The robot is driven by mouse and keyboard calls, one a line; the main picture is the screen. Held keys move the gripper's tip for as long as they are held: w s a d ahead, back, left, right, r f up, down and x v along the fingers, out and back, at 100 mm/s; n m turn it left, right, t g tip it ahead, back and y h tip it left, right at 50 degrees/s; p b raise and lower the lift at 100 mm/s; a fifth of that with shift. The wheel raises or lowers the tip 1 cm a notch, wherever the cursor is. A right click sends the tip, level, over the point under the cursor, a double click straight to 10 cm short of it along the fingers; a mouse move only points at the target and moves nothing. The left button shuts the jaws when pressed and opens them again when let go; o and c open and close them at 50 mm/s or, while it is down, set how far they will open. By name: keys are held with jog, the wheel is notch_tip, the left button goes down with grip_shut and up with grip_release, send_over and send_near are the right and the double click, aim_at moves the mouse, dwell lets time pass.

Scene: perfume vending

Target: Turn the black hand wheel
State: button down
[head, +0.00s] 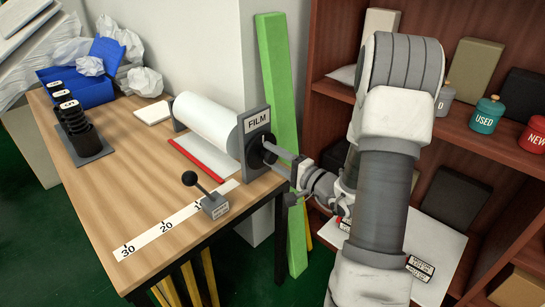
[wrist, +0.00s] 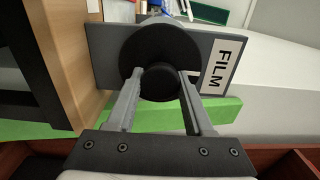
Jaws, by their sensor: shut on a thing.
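The black hand wheel (wrist: 146,52) is a dark disc with a round black knob (wrist: 160,82) standing out from it. It is mounted on the grey plate (head: 253,131) marked FILM at the end of the white film roll (head: 208,121). In the wrist view my gripper (wrist: 161,78) has its two fingers on either side of the knob, shut on it. In the head view my gripper (head: 284,157) reaches the wheel from the right. The wheel (head: 266,153) is partly hidden there by the fingers.
The wooden table (head: 112,193) carries a black lever (head: 202,190), a ruler strip (head: 165,228) and a red bar (head: 200,158). A green post (head: 274,75) stands behind the wheel. Shelves (head: 454,137) with tins and boxes are at the right, close to my arm.

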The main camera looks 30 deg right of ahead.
jog(key=shift+c, duration=1.6)
grip_release()
jog(key=shift+s, duration=0.1)
jog(key=p+v, duration=0.2)
jog(key=v, duration=1.5)
jog(key=shift+s, duration=0.15)
